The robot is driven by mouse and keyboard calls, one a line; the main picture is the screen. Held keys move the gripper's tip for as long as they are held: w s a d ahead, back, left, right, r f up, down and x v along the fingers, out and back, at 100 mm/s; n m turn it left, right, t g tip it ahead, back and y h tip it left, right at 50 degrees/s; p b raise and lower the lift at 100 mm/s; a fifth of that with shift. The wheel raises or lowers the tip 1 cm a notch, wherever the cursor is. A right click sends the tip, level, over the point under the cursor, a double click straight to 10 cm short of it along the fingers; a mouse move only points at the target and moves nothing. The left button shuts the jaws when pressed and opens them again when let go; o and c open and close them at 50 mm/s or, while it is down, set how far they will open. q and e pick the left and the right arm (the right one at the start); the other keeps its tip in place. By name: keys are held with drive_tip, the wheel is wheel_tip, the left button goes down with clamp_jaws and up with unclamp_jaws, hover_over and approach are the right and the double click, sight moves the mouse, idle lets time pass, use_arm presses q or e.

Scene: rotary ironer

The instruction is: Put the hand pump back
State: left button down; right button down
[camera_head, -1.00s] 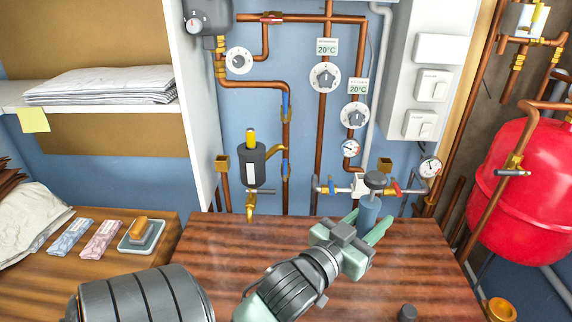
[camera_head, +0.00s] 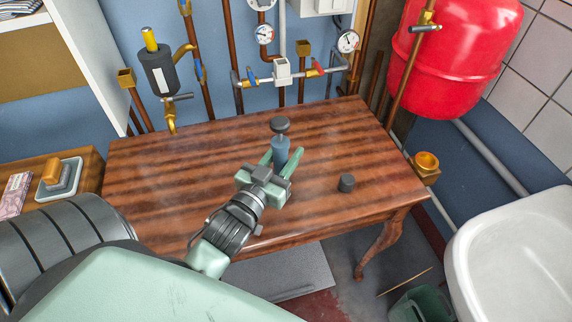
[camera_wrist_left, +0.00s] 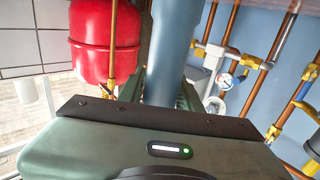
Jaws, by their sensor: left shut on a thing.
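The hand pump (camera_head: 281,148) is a blue-grey cylinder with a dark round knob on top. It stands roughly upright between the fingers of my left gripper (camera_head: 281,163), which is shut on it. The pump appears over the middle of the wooden table; whether its foot touches the top is hidden by the gripper. In the left wrist view the pump's blue-grey body (camera_wrist_left: 173,50) rises between the fingers. My right gripper is not in view.

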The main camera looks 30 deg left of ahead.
use_arm(q)
drive_tip(key=shift+f, duration=1.95)
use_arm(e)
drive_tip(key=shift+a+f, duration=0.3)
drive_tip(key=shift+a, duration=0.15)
use_arm(q)
drive_tip(key=shift+b, duration=0.3)
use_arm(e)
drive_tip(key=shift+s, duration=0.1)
use_arm(q)
drive_tip(key=shift+f, duration=0.15)
drive_tip(key=c, duration=1)
unclamp_jaws()
drive_tip(key=shift+o, duration=0.2)
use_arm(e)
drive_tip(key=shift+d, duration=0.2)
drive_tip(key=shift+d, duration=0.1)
use_arm(q)
drive_tip(key=s+d+b, duration=0.1)
drive_tip(key=s, duration=1.1)
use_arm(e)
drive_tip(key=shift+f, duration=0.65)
